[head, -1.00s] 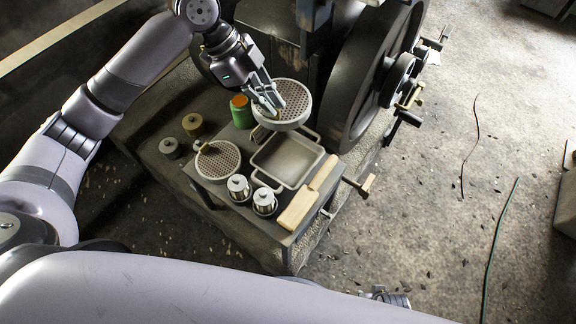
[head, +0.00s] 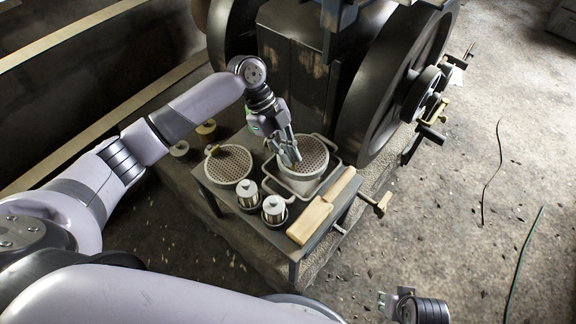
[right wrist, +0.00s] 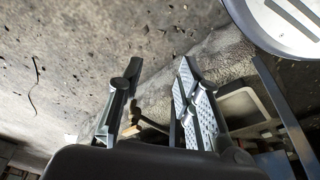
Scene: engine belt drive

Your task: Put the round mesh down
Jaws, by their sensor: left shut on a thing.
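My left gripper (head: 290,158) is shut on a round mesh (head: 312,152), a perforated disc with a pale, deep rim. The mesh is over the square metal tray (head: 302,190) and covers most of its inside. I cannot tell whether it touches the tray floor. A second, flatter round mesh (head: 229,165) with a small knob lies on the small table, left of the tray. My right gripper (right wrist: 150,80) shows in the right wrist view with its fingers spread and nothing between them.
Two metal cylinders (head: 248,192) (head: 274,208) stand in front of the tray. A wooden-handled tool (head: 310,218) lies along the table's right edge. A large dark flywheel (head: 385,90) and the machine stand close behind. Open floor (head: 450,220) lies to the right.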

